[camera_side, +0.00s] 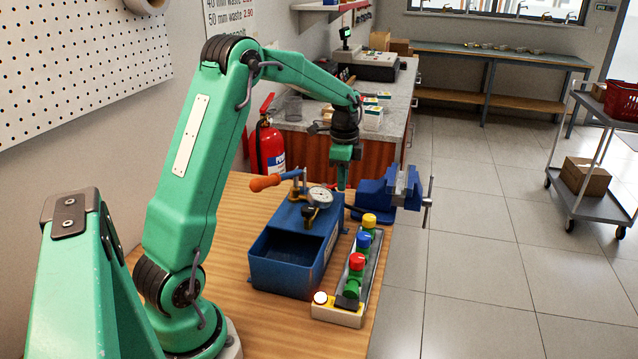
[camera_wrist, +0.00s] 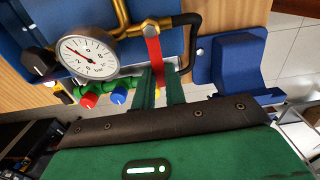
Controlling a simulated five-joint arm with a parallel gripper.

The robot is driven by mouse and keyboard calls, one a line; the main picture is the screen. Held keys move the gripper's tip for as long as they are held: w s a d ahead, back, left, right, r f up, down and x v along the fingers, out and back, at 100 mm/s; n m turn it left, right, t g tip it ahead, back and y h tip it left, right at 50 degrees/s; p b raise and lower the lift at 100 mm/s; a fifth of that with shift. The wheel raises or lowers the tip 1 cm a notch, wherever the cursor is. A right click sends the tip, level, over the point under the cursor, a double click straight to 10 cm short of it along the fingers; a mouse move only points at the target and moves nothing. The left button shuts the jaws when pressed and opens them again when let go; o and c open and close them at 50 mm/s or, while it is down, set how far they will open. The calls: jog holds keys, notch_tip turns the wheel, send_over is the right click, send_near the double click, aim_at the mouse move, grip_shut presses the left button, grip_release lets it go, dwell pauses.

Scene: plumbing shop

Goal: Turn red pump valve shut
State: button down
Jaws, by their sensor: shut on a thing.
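The blue pump (camera_side: 287,265) stands on the wooden bench. A round white gauge (camera_side: 319,197) and brass fittings sit on top of it. The red valve lever (camera_wrist: 153,48) shows in the wrist view, coming off the brass pipe right of the gauge (camera_wrist: 88,56). It runs from its pivot down between my green fingers. My gripper (camera_wrist: 161,90) is shut on the lever's free end. In the side view my gripper (camera_side: 341,182) points down at the pump's far right end; the red lever cannot be made out there.
A strip of coloured knobs, red (camera_side: 357,262), blue (camera_side: 363,239) and yellow (camera_side: 369,220), lies right of the pump. A blue vise (camera_side: 388,191) is close beyond my gripper. The pump's orange handle (camera_side: 265,183) sticks out left. A black hose (camera_wrist: 187,20) curves beside the lever.

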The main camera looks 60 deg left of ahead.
jog(key=shift+r, duration=0.15)
jog(key=c, duration=1.4)
grip_release()
jog(key=shift+c, duration=0.2)
notch_tip(320, 180, up, 8)
jog(key=s+d+r+n+t, duration=0.1)
jog(key=s+d+r+n, duration=0.1)
jog(key=s+d+r, duration=0.3)
jog(key=s+d+r+n+t, duration=0.15)
jog(key=s+d, duration=0.25)
jog(key=d, duration=0.4)
jog(key=s+d+f+n+t, duration=0.3)
jog(key=s+d, duration=0.5)
jog(key=s, duration=0.5)
jog(key=shift+f+n, duration=0.7)
jog(key=shift+n, duration=0.35)
